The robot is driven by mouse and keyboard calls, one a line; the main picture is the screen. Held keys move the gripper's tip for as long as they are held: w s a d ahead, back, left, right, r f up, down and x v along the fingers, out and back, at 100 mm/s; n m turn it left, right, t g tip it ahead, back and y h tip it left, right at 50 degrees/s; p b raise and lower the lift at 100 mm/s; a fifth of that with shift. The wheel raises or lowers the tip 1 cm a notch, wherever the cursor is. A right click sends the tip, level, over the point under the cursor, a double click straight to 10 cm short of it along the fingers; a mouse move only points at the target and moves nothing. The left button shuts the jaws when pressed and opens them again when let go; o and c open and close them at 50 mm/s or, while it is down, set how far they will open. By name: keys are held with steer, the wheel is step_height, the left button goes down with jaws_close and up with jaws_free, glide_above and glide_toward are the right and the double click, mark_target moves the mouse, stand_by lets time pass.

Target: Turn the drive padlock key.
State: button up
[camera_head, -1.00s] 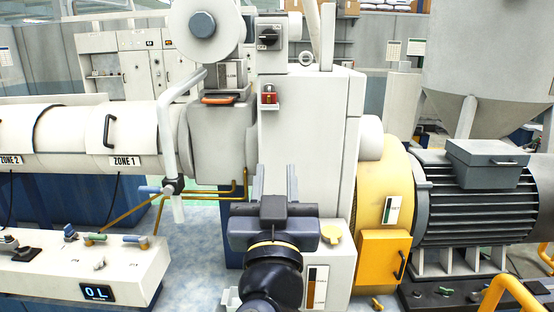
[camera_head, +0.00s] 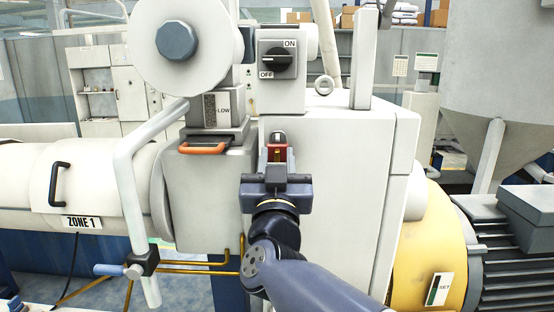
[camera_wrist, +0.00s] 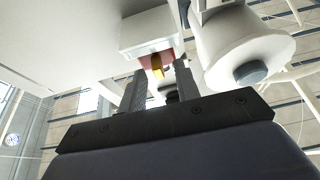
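The drive padlock (camera_head: 277,150) is small and red, with a grey shackle, on the upper front of the white machine housing. In the wrist view, the red padlock body (camera_wrist: 150,62) sits under a white bracket, with a gold key (camera_wrist: 158,72) sticking out of it. My gripper (camera_head: 277,164) is just in front of and slightly below the padlock. In the wrist view, its two fingers (camera_wrist: 161,80) stand apart, one on each side of the key's line. No contact with the key shows. The key is small and partly hidden in the head view.
An ON/OFF rotary switch (camera_head: 277,58) is above the padlock. An orange handle (camera_head: 203,148) and a white roller (camera_head: 178,40) are to the left, with a bent white pipe (camera_head: 130,175). A yellow guard (camera_head: 428,255) and motor (camera_head: 500,240) stand to the right.

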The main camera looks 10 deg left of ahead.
jaws_close()
steer(key=shift+m+h, duration=0.4)
steer(key=shift+m, duration=0.2)
steer(key=m+h+b, duration=0.1)
steer(key=m, duration=0.3)
steer(key=shift+h, duration=0.4)
steer(key=m+h, duration=0.1)
steer(key=m, duration=0.2)
steer(key=m+h, duration=0.2)
steer(key=m, duration=0.1)
steer(key=shift+g, duration=0.3)
steer(key=m+g+h, duration=0.1)
steer(key=m, duration=0.2)
steer(key=m+g+h, duration=0.1)
steer(key=m, duration=0.3)
steer(key=shift+h+p, duration=0.3)
steer(key=shift+p, duration=0.1)
